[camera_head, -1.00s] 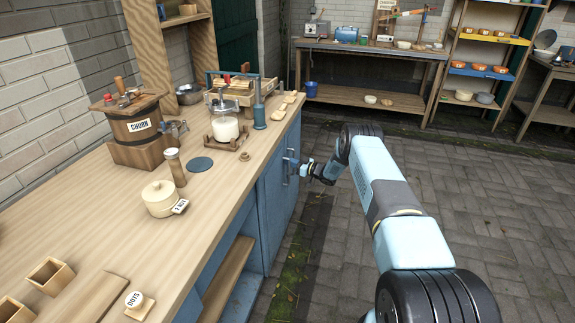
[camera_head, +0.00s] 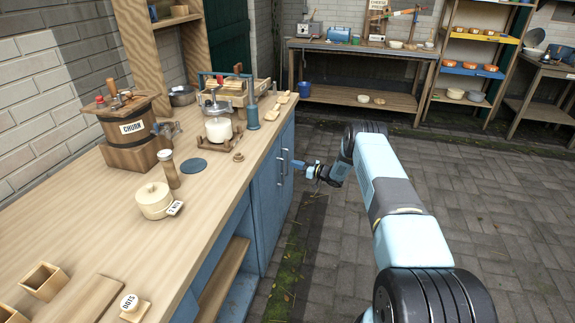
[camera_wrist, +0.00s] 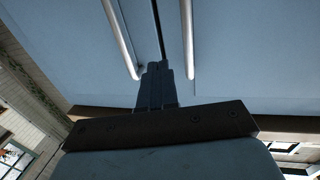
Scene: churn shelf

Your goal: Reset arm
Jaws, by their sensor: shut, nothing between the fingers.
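My gripper (camera_head: 298,163) reaches towards the front of the blue cabinet (camera_head: 268,190), beside its upright door handles (camera_head: 284,164). In the wrist view, the fingers of my gripper (camera_wrist: 156,68) are together with nothing between them. They point at the blue doors, between two pale bar handles, the left one (camera_wrist: 120,40) and the right one (camera_wrist: 187,40). The fingertips look clear of both handles, though the exact gap to the doors is hard to tell. The doors look closed, with a dark narrow seam between them.
An open shelf bay (camera_head: 222,275) lies nearer. Paved floor (camera_head: 480,200) right of the cabinet is clear. A workbench (camera_head: 360,95) stands behind.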

